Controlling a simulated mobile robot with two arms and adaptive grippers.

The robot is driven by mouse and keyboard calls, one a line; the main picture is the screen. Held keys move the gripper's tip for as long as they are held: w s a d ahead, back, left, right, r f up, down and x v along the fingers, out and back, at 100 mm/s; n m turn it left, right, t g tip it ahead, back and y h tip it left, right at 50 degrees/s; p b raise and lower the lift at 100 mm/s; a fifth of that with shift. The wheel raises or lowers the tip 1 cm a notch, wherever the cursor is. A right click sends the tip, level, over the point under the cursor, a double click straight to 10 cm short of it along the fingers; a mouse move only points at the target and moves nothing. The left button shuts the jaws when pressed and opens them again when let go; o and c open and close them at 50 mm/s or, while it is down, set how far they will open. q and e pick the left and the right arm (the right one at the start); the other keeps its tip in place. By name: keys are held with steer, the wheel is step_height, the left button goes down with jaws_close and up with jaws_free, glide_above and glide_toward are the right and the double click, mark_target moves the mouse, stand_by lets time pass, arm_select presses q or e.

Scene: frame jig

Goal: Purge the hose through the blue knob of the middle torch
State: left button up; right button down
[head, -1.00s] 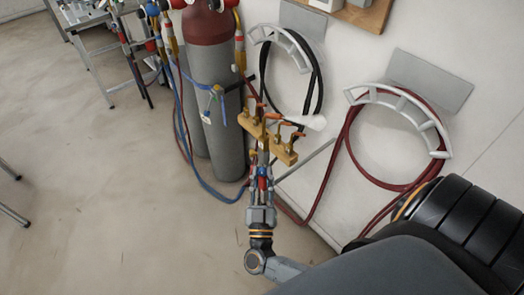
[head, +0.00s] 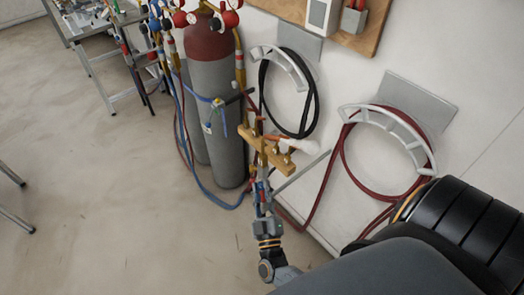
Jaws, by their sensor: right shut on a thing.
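A brass-coloured torch rack (head: 266,152) with several torch tips shows near the middle of the head view, in front of the wall. My right gripper (head: 261,196) comes from below and is just under the rack. It is shut on a small part at the lower end of a torch. Small red and blue spots show at its fingers. I cannot tell clearly which knob is pinched, as the fingers cover most of it. Which torch is the middle one is also hard to tell. My left gripper is not in view.
Gas cylinders (head: 213,100) with gauges stand left of the rack, with blue and red hoses (head: 204,188) trailing by them. A black hose (head: 312,100) and a dark red hose (head: 345,165) hang on wall hangers.

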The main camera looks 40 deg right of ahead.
steer(key=c, duration=1.1)
jaws_free()
steer(key=shift+c, duration=0.2)
steer(key=v, duration=1.2)
